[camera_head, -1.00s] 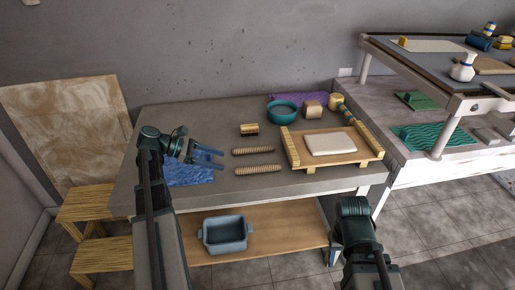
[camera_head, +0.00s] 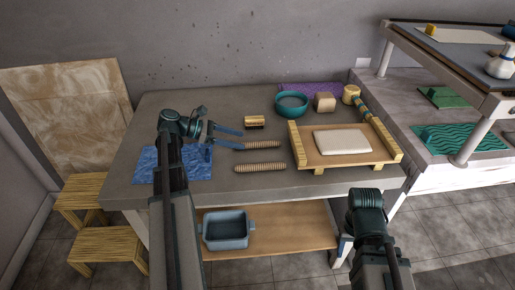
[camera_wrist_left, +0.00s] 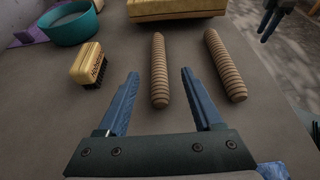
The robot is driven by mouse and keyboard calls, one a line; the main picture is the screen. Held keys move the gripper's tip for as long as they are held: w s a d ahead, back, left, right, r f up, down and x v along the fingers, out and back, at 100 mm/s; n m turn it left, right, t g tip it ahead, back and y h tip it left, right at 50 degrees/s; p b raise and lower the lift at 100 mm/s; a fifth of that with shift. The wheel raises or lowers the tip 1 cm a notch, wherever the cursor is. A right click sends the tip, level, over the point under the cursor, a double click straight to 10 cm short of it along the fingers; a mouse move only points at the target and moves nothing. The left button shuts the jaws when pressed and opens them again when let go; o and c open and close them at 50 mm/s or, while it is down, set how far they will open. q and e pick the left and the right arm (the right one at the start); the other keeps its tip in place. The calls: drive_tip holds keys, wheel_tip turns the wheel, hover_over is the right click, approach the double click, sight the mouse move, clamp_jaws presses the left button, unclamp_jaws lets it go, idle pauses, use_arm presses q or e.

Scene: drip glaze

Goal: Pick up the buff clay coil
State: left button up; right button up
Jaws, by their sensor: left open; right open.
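Two ribbed tan clay coils lie side by side on the grey table: a far coil (camera_head: 262,145) and a near coil (camera_head: 260,167). Both look buff, and I cannot tell them apart by colour. In the left wrist view the far coil (camera_wrist_left: 159,70) is at the middle and the near coil (camera_wrist_left: 226,66) to its right. My left gripper (camera_head: 242,140) is open at the far coil's left end. Its fingers (camera_wrist_left: 160,73) appear on either side of that coil, apart from it. My right gripper (camera_wrist_left: 268,24) shows small at the top right of the wrist view, open and empty.
A wooden-backed brush (camera_head: 254,122) lies just behind the far coil. A teal bowl (camera_head: 291,103) stands further back. A wooden tray (camera_head: 347,160) with a pale slab (camera_head: 342,141) is to the right. A blue cloth (camera_head: 190,166) lies under my left arm.

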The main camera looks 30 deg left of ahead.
sight(257, 142)
use_arm(q)
drive_tip(key=shift+b+x, duration=0.3)
drive_tip(key=shift+x, duration=1.15)
drive_tip(key=shift+d, duration=0.1)
drive_tip(key=b+x, duration=0.1)
drive_tip(key=x, duration=0.4)
drive_tip(key=shift+w+r, duration=0.15)
drive_tip(key=shift+w, duration=0.05)
drive_tip(key=shift+c, duration=0.3)
clamp_jaws()
